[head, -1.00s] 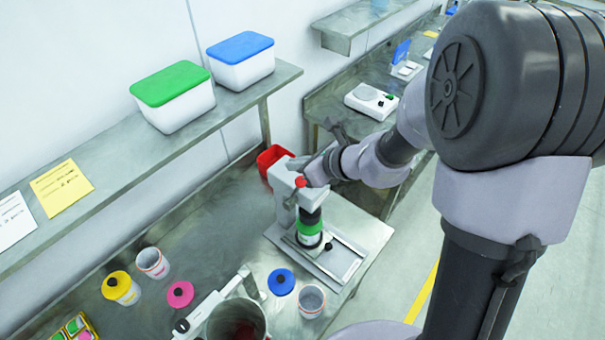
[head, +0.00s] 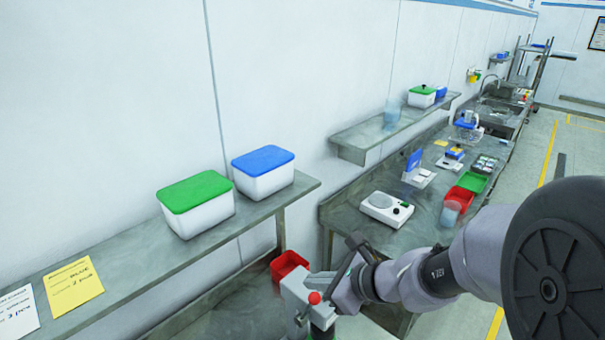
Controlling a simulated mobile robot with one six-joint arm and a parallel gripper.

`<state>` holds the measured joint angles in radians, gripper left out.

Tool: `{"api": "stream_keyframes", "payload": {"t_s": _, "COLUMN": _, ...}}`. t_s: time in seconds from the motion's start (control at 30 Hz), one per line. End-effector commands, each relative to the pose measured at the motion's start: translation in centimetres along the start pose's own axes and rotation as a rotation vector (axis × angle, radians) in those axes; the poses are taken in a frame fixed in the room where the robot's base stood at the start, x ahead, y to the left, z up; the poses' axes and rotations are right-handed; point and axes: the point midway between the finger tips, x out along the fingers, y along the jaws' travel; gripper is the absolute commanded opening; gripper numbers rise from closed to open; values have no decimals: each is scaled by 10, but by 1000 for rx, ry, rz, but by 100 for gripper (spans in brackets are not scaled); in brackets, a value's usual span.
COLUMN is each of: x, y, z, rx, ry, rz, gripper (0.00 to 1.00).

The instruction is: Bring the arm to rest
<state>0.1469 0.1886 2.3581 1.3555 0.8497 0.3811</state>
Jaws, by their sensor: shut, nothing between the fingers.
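My arm reaches in from the right edge of the head view, over the end of the near bench. My gripper (head: 356,244) is the small dark end of the arm. It is shut and empty, beside and partly above the white device with a red knob (head: 314,298). The fingertips are small and partly hidden by the wrist. I cannot tell whether the gripper touches the device.
A red bin (head: 289,264) stands behind the device. A shelf (head: 130,262) above holds a green-lidded box (head: 196,205) and a blue-lidded box (head: 264,173). A scale (head: 386,209) sits on the far bench. Floor (head: 535,150) is free at right.

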Motion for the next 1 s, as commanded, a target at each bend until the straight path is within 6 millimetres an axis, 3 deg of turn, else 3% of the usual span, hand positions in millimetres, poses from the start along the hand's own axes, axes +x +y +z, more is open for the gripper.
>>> {"api": "stream_keyframes", "payload": {"t_s": 0.03, "x": 18, "y": 23, "z": -27, "rx": -144, "ry": 2, "rz": 26, "gripper": 0}}
{"api": "stream_keyframes", "payload": {"t_s": 0.17, "x": 23, "y": 85, "z": -73, "rx": -618, "ry": 57, "rz": 114, "gripper": 0}}
{"api": "stream_keyframes", "payload": {"t_s": 0.3, "x": 22, "y": 137, "z": -146, "rx": -1108, "ry": 172, "rz": 190, "gripper": 0}}
{"api": "stream_keyframes", "payload": {"t_s": 0.4, "x": 19, "y": 157, "z": -200, "rx": -1412, "ry": 284, "rz": 231, "gripper": 0}}
{"api": "stream_keyframes", "payload": {"t_s": 0.5, "x": 13, "y": 166, "z": -239, "rx": -1629, "ry": 392, "rz": 261, "gripper": 0}}
{"api": "stream_keyframes", "payload": {"t_s": 0.67, "x": 2, "y": 166, "z": -263, "rx": -1786, "ry": 492, "rz": 285, "gripper": 0}}
{"api": "stream_keyframes", "payload": {"t_s": 1.0, "x": -3, "y": 165, "z": -261, "rx": -1799, "ry": 502, "rz": 290, "gripper": 0}}
